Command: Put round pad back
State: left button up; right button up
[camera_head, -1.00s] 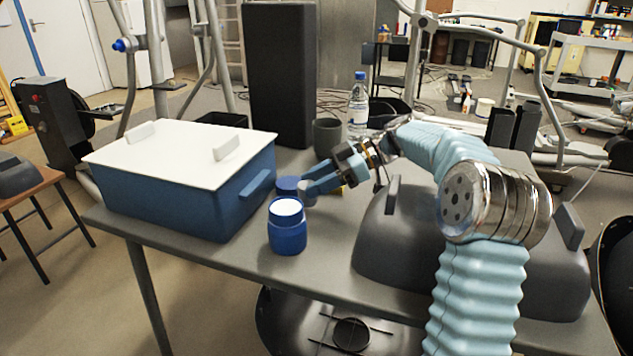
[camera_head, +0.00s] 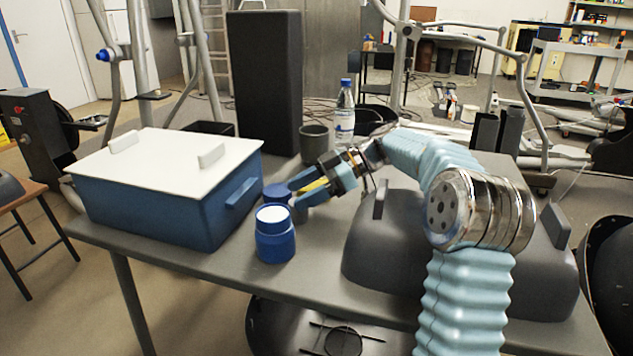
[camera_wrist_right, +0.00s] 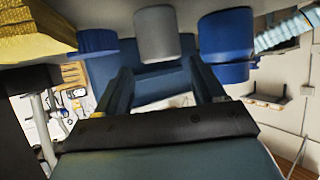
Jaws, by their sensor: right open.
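My right gripper (camera_head: 294,196) is open, low over the table among small containers. The right wrist view shows its two fingers (camera_wrist_right: 160,85) spread, with a grey cylinder (camera_wrist_right: 158,35) lying in line with the gap. I cannot tell whether the fingers touch it. A blue jar with a white round top (camera_head: 275,234) stands upright on the near side of the gripper; it also shows in the right wrist view (camera_wrist_right: 227,45). A smaller blue round container (camera_head: 276,192) is just behind the fingertips. I cannot tell which thing is the round pad. My left gripper is out of view.
A blue box with a white lid (camera_head: 168,185) stands on the grey table (camera_head: 215,280) to the left. A dark grey cover (camera_head: 385,245) lies right of the jar. A dark cup (camera_head: 314,141), a bottle (camera_head: 344,115) and a tall black block (camera_head: 265,80) stand behind.

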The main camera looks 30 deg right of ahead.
jog(key=shift+r+p, duration=0.5)
jog(key=shift+r, duration=0.1)
jog(key=shift+d+r, duration=0.2)
jog(key=shift+r, duration=0.05)
jog(key=v, duration=1.1)
jog(key=shift+s+d+p, duration=0.2)
jog(key=shift+d+p, duration=0.05)
jog(key=shift+p, duration=0.05)
